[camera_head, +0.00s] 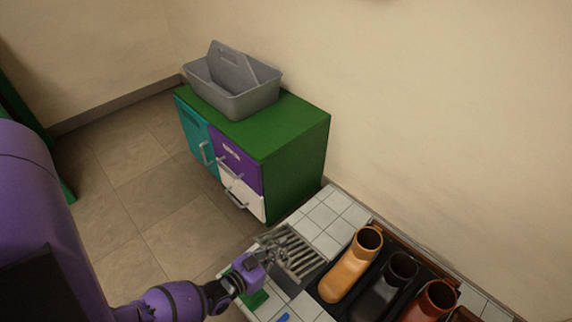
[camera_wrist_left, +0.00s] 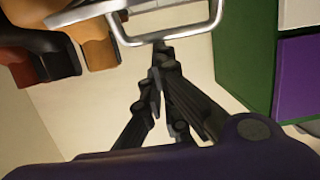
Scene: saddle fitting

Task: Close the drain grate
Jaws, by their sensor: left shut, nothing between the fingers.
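In the left wrist view the dark fingers of my left gripper (camera_wrist_left: 158,75) come together just below a pale metal loop (camera_wrist_left: 165,36). I cannot tell whether they touch it. My right gripper is not in view.
Tan (camera_head: 350,267), black (camera_head: 392,285) and red-brown (camera_head: 431,302) boots stand in a dark tray right of the grate. A green cabinet (camera_head: 296,150) with drawer handles stands behind, carrying a grey caddy (camera_head: 232,85). A small blue item (camera_head: 283,318) lies at the front. Floor at left is clear.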

